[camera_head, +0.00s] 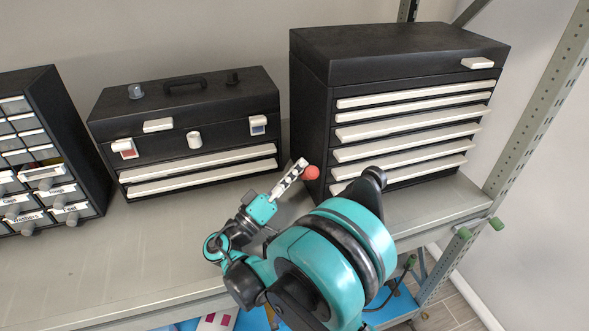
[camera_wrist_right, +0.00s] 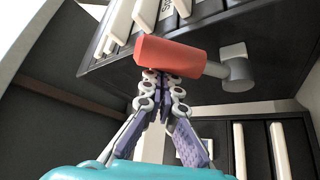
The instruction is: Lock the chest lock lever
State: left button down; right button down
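The large black chest (camera_head: 310,120) with white drawer pulls stands at the back right of the shelf. Its lock lever appears as a red rounded end (camera_head: 311,172) near the chest's lower left front edge. In the right wrist view the lever has a red block handle (camera_wrist_right: 170,52), joined by a grey rod to a grey pivot (camera_wrist_right: 238,70). My right gripper (camera_head: 301,164) has its slim fingers together beside the red end. In the right wrist view the fingers (camera_wrist_right: 165,75) pass behind the red handle, which partly hides them; contact is unclear. My left gripper is not in view.
A smaller black toolbox (camera_head: 190,127) with white drawers stands left of the chest. A black small-parts cabinet (camera_head: 68,130) is at the far left. The grey shelf (camera_head: 110,260) is clear in front. A perforated rack post (camera_head: 540,100) stands at the right.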

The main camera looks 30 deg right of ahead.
jog(key=shift+s+f+b, duration=0.35)
jog(key=shift+s+f, duration=0.1)
jog(key=shift+s, duration=0.05)
jog(key=shift+f, duration=0.15)
dwell(0.4)
jog(key=w+a+f+p, duration=0.1)
jog(key=a+p, duration=0.2)
jog(key=a, duration=0.6)
jog(key=shift+w+a, duration=0.2)
jog(key=shift+a, duration=0.1)
jog(key=shift+f, duration=0.15)
